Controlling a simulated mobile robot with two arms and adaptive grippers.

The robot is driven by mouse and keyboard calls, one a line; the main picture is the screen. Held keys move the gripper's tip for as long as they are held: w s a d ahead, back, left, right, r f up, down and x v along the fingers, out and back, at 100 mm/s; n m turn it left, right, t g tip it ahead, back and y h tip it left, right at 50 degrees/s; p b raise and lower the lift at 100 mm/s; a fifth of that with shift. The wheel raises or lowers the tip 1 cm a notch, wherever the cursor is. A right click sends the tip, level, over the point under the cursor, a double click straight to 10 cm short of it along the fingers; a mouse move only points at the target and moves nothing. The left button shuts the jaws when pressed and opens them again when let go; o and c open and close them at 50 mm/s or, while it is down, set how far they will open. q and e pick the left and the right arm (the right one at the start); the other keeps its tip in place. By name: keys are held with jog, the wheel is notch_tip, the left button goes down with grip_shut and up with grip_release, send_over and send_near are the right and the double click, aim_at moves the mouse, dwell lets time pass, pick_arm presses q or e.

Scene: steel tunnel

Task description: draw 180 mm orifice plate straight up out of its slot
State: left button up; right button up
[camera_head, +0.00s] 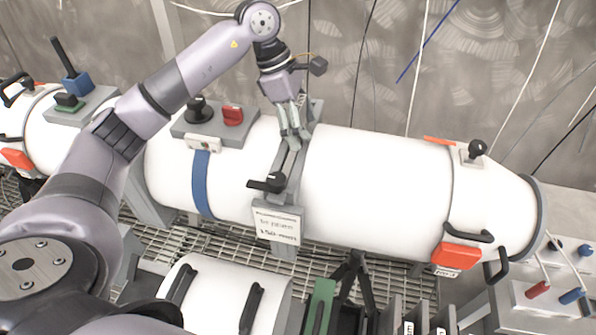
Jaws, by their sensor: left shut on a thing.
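A white horizontal pipe (375,185) runs across the view. A grey slot frame (281,188) crosses it, with a black lever on its front and a label plate (277,224) below. My left gripper (294,137) reaches down from above onto the top of this frame. Its fingers are shut on the top of the orifice plate. Most of the plate is hidden by the fingers and frame, and its size marking cannot be read. My right gripper is not in view.
A grey box with a black knob and red block (232,115) stands left of the slot. Below are a shorter white cylinder (220,290), a green plate (319,306) and upright grey plates (418,318). Cables hang before the back wall. Space above the pipe's right half is mostly clear.

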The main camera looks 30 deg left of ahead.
pick_arm(q)
notch_tip(320, 180, up, 2)
jog(key=shift+w+r+p, duration=0.1)
jog(key=shift+w+p, duration=0.05)
jog(key=shift+p, duration=0.4)
jog(key=shift+r+p, duration=1.35)
jog(key=shift+r, duration=1)
jog(key=shift+c, duration=0.3)
notch_tip(320, 180, up, 7)
jog(key=p, duration=0.5)
send_over(305, 97)
jog(key=s+d, duration=0.1)
jog(key=s, duration=0.1)
jog(key=shift+s, duration=0.1)
